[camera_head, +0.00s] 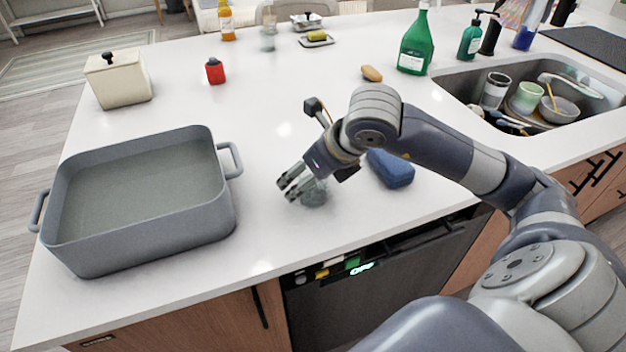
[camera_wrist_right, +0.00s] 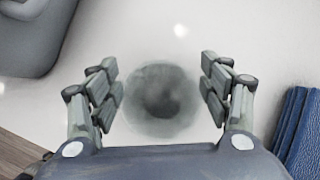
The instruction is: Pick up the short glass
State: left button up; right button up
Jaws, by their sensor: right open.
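The short glass (camera_head: 314,192) is a small clear, greyish tumbler standing on the white counter, partly hidden by my right gripper in the head view. In the right wrist view the glass (camera_wrist_right: 160,103) shows from above as a round, see-through shape between the fingers. My right gripper (camera_head: 293,184) is open, with its fingers around the glass. In the wrist view the right gripper (camera_wrist_right: 163,92) has a finger on each side of the glass, with a small gap to each. My left gripper is not in view.
A grey roasting pan (camera_head: 215,205) stands on the left of the counter (camera_head: 270,225). A sink (camera_head: 455,85) with dishes is at the right. A red bottle (camera_head: 215,72) and a green bottle (camera_head: 414,48) stand farther back.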

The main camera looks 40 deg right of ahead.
jog(key=shift+x, duration=0.85)
jog(key=c, duration=1.3)
